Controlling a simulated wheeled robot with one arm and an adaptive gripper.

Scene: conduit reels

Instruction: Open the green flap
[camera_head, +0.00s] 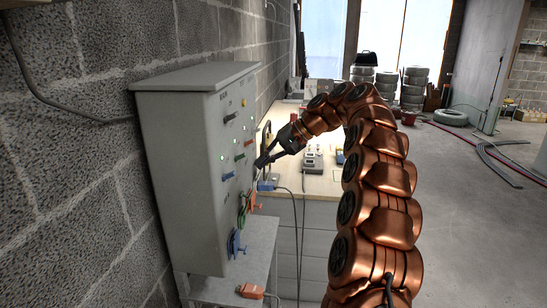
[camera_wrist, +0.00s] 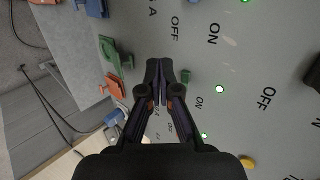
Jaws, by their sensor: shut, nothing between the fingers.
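The green flap (camera_head: 242,218) is on a socket low on the front of the grey cabinet (camera_head: 180,160), between a blue socket (camera_head: 236,243) and an orange one (camera_head: 252,203). In the wrist view the green flap (camera_wrist: 118,58) is left of my fingertips, apart from them. How far it is open is too small to tell. My gripper (camera_head: 262,162) is shut and empty, in front of the panel and above the flap.
The panel has several switches, lit green lamps (camera_wrist: 220,89) and a yellow button (camera_wrist: 247,162). A grey stand (camera_head: 255,245) is under the cabinet, with an orange plug (camera_head: 251,291) on it. A wooden-topped workbench (camera_head: 320,183) with a cable stands behind.

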